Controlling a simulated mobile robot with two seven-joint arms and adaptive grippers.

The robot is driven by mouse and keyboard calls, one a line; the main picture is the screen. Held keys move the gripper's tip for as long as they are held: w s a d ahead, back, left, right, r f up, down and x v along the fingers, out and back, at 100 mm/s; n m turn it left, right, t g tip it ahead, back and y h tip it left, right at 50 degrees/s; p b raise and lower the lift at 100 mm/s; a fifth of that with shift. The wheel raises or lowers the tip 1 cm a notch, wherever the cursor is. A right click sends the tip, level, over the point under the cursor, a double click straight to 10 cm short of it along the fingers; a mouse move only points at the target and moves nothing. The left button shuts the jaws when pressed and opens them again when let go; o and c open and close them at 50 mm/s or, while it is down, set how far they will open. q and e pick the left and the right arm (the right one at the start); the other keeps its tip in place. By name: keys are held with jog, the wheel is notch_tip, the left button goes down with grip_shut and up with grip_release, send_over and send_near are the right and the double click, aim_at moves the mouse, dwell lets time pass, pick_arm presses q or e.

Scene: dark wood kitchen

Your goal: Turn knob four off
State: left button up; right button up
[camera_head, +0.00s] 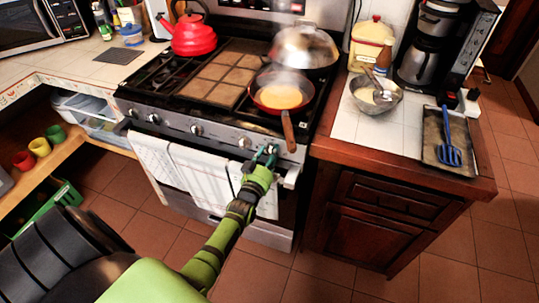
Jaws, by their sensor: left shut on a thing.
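The stove's front panel (220,136) carries a row of several metal knobs. Bare knobs show at the left (154,119), in the middle (196,130) and right of middle (245,142). My left gripper (265,154), on a green arm, is at the right end of the panel. Its fingers are shut on the rightmost knob, which they mostly hide. I cannot read the knob's setting or any number. My right gripper is out of view.
A steaming red pan (267,104) with yellow food sits on the stove, its wooden handle (288,132) jutting out just above my gripper. White towels (205,172) hang from the oven handle below. A red kettle (193,36) stands at the back left. A wooden cabinet (380,215) borders the right.

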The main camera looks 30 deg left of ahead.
pick_arm(q)
jog(key=o, duration=1.1)
jog(key=shift+o, duration=0.2)
jog(key=v, duration=1.2)
jog(key=shift+f, duration=0.1)
